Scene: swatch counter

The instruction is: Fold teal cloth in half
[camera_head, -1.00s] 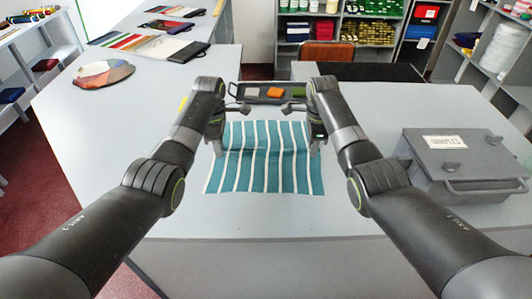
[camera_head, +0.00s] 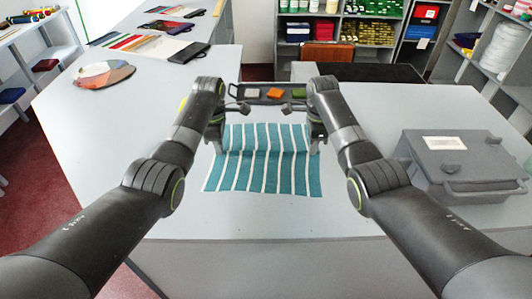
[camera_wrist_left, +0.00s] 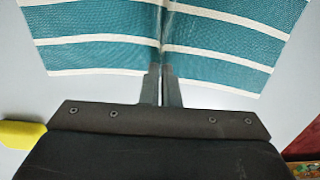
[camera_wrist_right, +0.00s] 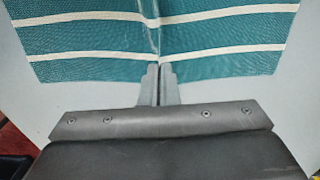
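The teal cloth (camera_head: 262,175) with white stripes lies on the grey counter, its stripes running away from me. A crosswise bend runs across it at about the grippers' height, and its far part looks slightly raised. My left gripper (camera_head: 219,147) is at its left edge. In the left wrist view the fingers (camera_wrist_left: 162,72) are closed together on the cloth (camera_wrist_left: 100,40), which creases away from them. My right gripper (camera_head: 315,147) is at its right edge. In the right wrist view its fingers (camera_wrist_right: 159,70) are also closed on the cloth (camera_wrist_right: 220,65), with a similar crease.
A dark tray (camera_head: 242,100) with small coloured pieces stands beyond the cloth. A grey lidded box (camera_head: 465,165) stands at the right. A colour fan (camera_head: 103,74) and swatch books (camera_head: 155,47) lie at the far left. The counter in front of the cloth is clear.

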